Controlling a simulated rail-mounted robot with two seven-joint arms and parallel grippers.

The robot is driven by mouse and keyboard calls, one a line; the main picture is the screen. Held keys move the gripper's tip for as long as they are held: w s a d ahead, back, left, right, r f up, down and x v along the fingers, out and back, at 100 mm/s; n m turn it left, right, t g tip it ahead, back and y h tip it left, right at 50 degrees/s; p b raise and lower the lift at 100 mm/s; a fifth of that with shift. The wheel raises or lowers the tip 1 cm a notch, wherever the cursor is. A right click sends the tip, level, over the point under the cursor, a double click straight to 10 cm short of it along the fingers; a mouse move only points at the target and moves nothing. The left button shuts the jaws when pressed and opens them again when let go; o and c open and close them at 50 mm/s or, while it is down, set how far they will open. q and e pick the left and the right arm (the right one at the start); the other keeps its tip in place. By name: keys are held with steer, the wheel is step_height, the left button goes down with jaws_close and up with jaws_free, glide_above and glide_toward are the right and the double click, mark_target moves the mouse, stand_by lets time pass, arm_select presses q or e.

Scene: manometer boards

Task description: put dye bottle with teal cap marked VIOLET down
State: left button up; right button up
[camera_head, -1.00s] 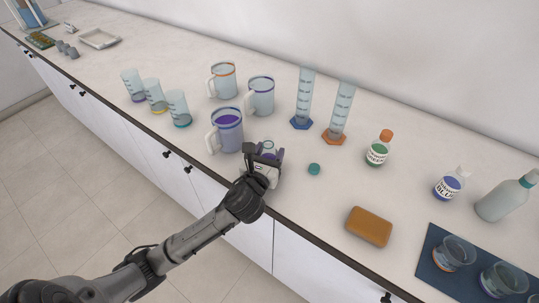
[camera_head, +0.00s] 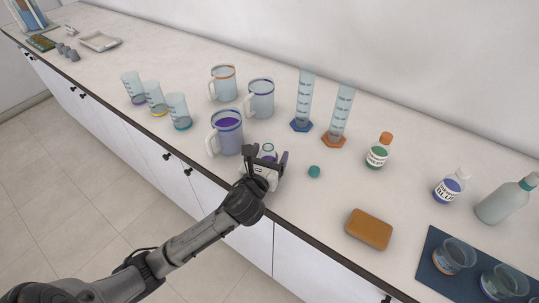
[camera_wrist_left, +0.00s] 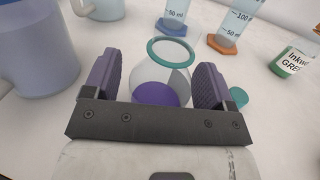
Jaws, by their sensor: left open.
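The dye bottle is a small clear round flask with a teal neck ring and violet dye in the bottom. In the head view the bottle (camera_head: 268,149) stands near the counter's front edge, largely hidden by my gripper. In the left wrist view the bottle (camera_wrist_left: 162,76) is upright and uncapped, and its label is not visible. My left gripper (camera_head: 266,158) is open, with one purple-padded finger on each side of the bottle; it also shows in the left wrist view (camera_wrist_left: 157,82). A teal cap (camera_head: 314,171) lies on the counter to the right. My right gripper is not in view.
A jug with violet liquid (camera_head: 227,133) stands close left of the bottle. Two measuring cylinders (camera_head: 303,100) stand behind. An orange-brown sponge-like block (camera_head: 369,229), a green dye bottle (camera_head: 378,151) and a blue one (camera_head: 448,188) are to the right. Counter around the teal cap is clear.

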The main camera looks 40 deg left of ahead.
arm_select(q)
steer(key=p+v, duration=0.2)
steer(key=v, duration=0.9)
steer(key=shift+s+d, duration=0.15)
steer(key=shift+s, duration=0.25)
